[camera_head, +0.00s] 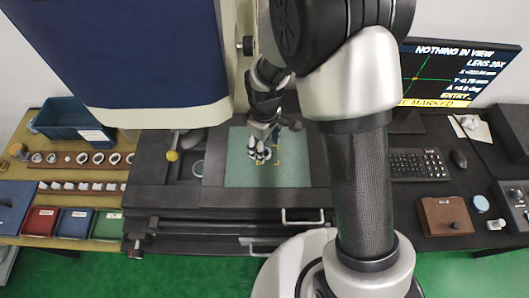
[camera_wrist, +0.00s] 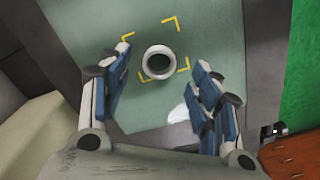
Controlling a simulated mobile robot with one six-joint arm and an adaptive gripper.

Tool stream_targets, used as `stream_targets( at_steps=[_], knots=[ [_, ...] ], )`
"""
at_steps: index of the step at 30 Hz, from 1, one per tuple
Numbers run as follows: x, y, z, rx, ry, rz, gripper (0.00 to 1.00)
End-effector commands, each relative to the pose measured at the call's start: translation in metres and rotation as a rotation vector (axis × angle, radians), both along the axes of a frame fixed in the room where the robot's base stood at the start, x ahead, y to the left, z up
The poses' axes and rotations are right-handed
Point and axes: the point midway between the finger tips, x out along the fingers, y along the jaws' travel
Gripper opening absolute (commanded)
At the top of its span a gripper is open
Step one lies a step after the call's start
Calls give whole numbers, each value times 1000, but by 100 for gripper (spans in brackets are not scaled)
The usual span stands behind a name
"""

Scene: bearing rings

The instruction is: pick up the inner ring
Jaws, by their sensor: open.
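A short, pale grey ring (camera_wrist: 172,64), the likely inner ring, stands on the green plate (camera_wrist: 215,30) inside yellow corner marks in the wrist view. Its round opening faces up and looks dark. My gripper (camera_wrist: 160,60) is open, with one blue-padded finger to the left of the ring and one to the right. Clear gaps show between the fingers and the ring. In the head view my gripper (camera_head: 262,156) is over the green plate (camera_head: 237,172), and I cannot make out the ring there.
Several rings (camera_head: 98,158) stand in a row on the left bench, near a blue crate (camera_head: 60,118) and red (camera_head: 40,221), blue (camera_head: 74,223) and green (camera_head: 107,225) bins. A large blue-and-white machine housing (camera_head: 130,60) overhangs the plate. A monitor (camera_head: 440,73) reads "NOTHING IN VIEW".

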Motion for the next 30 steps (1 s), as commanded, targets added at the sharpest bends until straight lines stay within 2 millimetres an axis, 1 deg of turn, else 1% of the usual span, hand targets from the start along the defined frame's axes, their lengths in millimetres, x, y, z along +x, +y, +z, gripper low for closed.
stream_targets(
  at_steps=[1, 4, 7, 12, 30],
  knots=[
    [0, -1, -12, -1, 3, 0, 57],
    [0, 0, -25, -1, 2, 0, 57],
    [1, 0, -29, 0, 0, 0, 57],
    [1, 0, -28, 0, 0, 0, 57],
    [0, 0, -28, 0, 0, 0, 17]
  ],
)
